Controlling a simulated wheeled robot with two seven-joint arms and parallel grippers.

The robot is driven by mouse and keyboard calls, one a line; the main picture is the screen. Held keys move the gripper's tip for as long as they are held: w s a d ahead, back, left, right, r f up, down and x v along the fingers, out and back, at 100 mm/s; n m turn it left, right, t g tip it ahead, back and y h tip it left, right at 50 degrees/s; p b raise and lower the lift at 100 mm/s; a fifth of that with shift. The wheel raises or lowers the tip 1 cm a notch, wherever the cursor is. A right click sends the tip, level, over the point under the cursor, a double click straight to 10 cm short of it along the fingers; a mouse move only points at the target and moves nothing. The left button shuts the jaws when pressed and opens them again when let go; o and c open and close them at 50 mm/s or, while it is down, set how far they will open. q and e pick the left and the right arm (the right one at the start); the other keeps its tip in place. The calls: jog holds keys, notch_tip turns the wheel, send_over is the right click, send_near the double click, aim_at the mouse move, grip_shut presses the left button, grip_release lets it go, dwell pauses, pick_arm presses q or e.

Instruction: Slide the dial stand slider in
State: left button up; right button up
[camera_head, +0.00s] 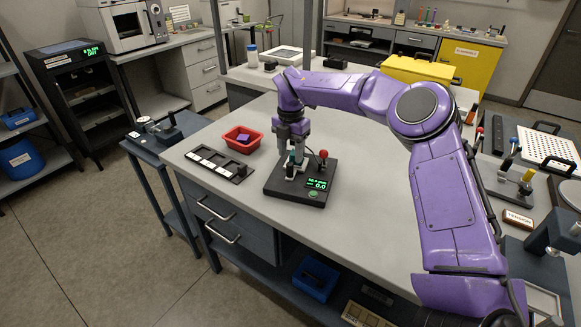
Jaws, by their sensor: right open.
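A device with a black base (285,189) stands on the grey workbench, with a lit green readout (317,184) showing 0.0 and a green oval (313,195) on its front. It looks like the dial stand. A red ball knob (323,154) stands upright on its right side. A small teal part (291,157) shows at the fingers and may be the slider; how far in it is cannot be told. My right gripper (296,158) points down over the back left of the base, open, close to this part. Whether it touches is hidden. My left gripper is out of view.
A red tray (233,145) with a purple block (243,139) and a black rack with white squares (235,178) lie left of the stand. My purple right arm arches over the bench's right. The bench (355,215) is bare right of the stand.

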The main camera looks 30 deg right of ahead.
jog(key=shift+r, duration=2.25)
